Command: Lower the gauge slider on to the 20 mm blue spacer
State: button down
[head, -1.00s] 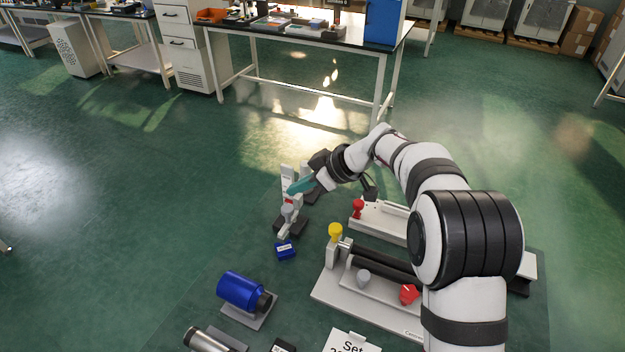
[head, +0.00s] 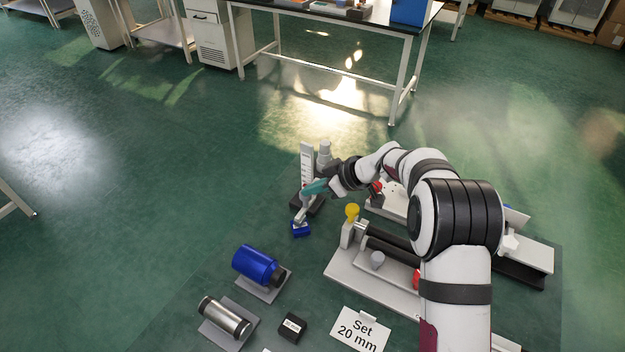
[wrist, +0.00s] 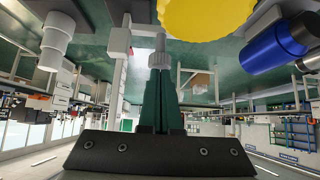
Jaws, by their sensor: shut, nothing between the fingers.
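The gauge (head: 307,160) is a pale upright column with a scale, on a dark base. My gripper (head: 308,191) has teal fingers and is shut and empty, in front of the column's lower part. A grey piece, apparently the slider (head: 300,214), slants down from the fingertips to the blue spacer (head: 301,230). In the head view its lower end overlaps the spacer's top; I cannot tell whether they touch. In the wrist view the shut fingertips (wrist: 157,72) are at a grey knobbed piece (wrist: 158,45). The spacer is not clear there.
A yellow knob (head: 352,211) on a grey fixture (head: 375,285) stands close to the right of my gripper. A blue cylinder (head: 256,264), a metal cylinder (head: 224,317), a dark block (head: 292,328) and a "Set 20 mm" card (head: 360,329) lie nearer.

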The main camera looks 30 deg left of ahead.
jog(key=shift+f, duration=0.7)
jog(key=shift+r, duration=0.1)
jog(key=a+r+v, duration=0.2)
jog(key=v, duration=1.1)
jog(key=s+d+r+m+h, duration=0.2)
jog(key=s+d+r+m, duration=0.2)
jog(key=s+d+m, duration=0.55)
jog(key=s+d+f+m+h, duration=0.1)
jog(key=s+d+m+h, duration=0.1)
jog(key=s+d+m, duration=0.5)
jog(key=s+d+f+m+h, duration=0.2)
jog(key=s+d+m+h, duration=0.1)
jog(key=s+d+m, duration=0.4)
jog(key=s+d, duration=0.3)
jog(key=s, duration=0.4)
jog(key=shift+s+f, duration=0.25)
jog(key=shift+f, duration=0.05)
